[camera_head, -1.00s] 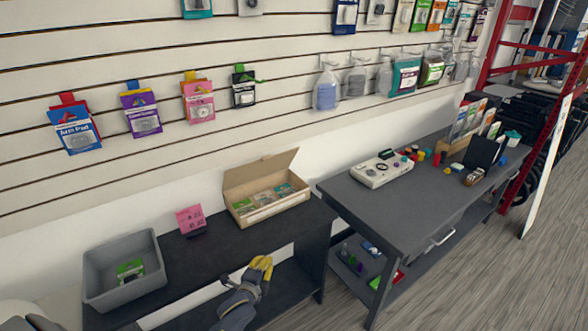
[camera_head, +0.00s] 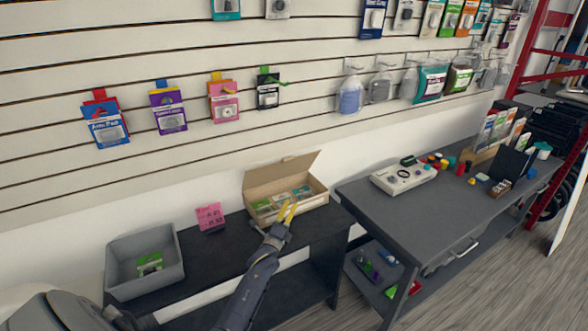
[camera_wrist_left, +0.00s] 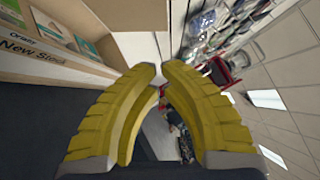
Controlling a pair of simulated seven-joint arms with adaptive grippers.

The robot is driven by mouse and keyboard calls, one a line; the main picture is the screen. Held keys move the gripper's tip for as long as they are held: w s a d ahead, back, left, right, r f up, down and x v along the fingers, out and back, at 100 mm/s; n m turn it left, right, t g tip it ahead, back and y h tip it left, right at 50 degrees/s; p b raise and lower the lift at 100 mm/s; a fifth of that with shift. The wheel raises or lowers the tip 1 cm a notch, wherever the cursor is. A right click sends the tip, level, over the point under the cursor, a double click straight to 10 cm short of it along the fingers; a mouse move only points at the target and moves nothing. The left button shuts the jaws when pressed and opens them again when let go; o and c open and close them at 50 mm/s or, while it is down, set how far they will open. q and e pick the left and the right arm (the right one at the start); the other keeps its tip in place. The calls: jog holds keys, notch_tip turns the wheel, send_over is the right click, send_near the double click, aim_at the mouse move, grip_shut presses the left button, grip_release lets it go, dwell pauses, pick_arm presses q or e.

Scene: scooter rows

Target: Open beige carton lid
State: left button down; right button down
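The beige carton (camera_head: 312,204) stands on the dark low bench. Its lid (camera_head: 281,174) is raised at the back and leans over the wall side, and several small packets show inside. My left gripper (camera_head: 289,211) is in front of the carton's front wall, its yellow fingers pointing up, with a narrow gap between the tips and nothing held. In the left wrist view the gripper (camera_wrist_left: 159,70) has its tips close together but apart, and the carton (camera_wrist_left: 75,68) with printed packets lies at upper left. I cannot tell whether the fingers touch the carton. My right gripper is out of view.
A grey bin (camera_head: 143,277) with a green packet and a pink note block (camera_head: 211,217) stand left of the carton. A grey worktable (camera_head: 430,201) with a white device (camera_head: 403,178) is at right. Packets hang on the slatted wall behind.

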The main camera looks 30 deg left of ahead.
pick_arm(q)
jog(key=w+a+r, duration=0.3)
jog(key=w+r, duration=0.1)
jog(key=w, duration=0.2)
jog(key=w+a+r+t, duration=0.1)
jog(key=w+a+r, duration=0.2)
jog(key=w, duration=0.3)
jog(key=shift+w+a+r+m+y, duration=0.15)
jog(key=shift+r+m+y, duration=0.15)
jog(key=shift+r, duration=0.3)
